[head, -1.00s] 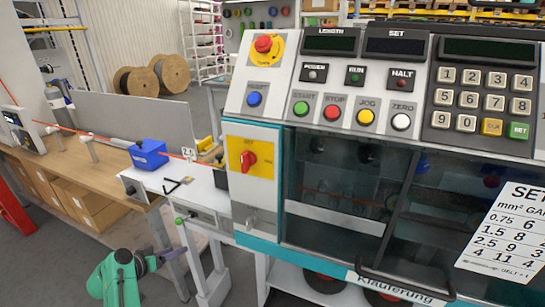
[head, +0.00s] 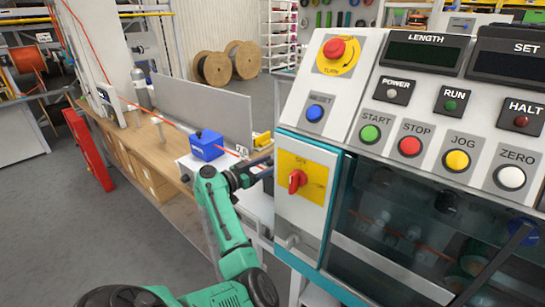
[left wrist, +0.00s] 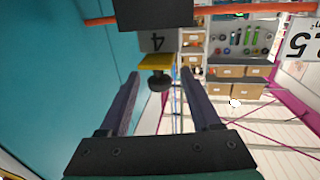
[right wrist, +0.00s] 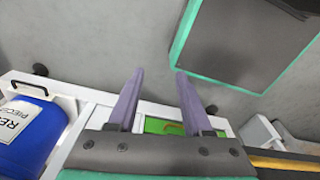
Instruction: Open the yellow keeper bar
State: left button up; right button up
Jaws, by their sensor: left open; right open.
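A yellow bar (left wrist: 155,62) with a black knob (left wrist: 159,81) below it shows in the left wrist view, under a grey block marked 4. A small yellow piece (head: 262,139), likely the same bar, shows in the head view just beyond my left gripper (head: 262,168), right of the blue box. My left gripper is open; in its wrist view the knob appears between the spread fingertips (left wrist: 161,73), with no contact visible. My right gripper (right wrist: 160,72) is open and empty, and is outside the head view.
The control cabinet with its red switch (head: 298,181) stands close right of my left gripper. The blue box (head: 206,146) sits on the bench, left of the gripper, with an orange cable running past. In the right wrist view a blue container (right wrist: 28,128) stands at left.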

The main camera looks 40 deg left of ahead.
pick_arm(q)
jog(key=shift+w+d+r, duration=0.1)
jog(key=shift+w+r, duration=0.05)
jog(key=shift+w, duration=0.25)
grip_shut()
dwell(1.2)
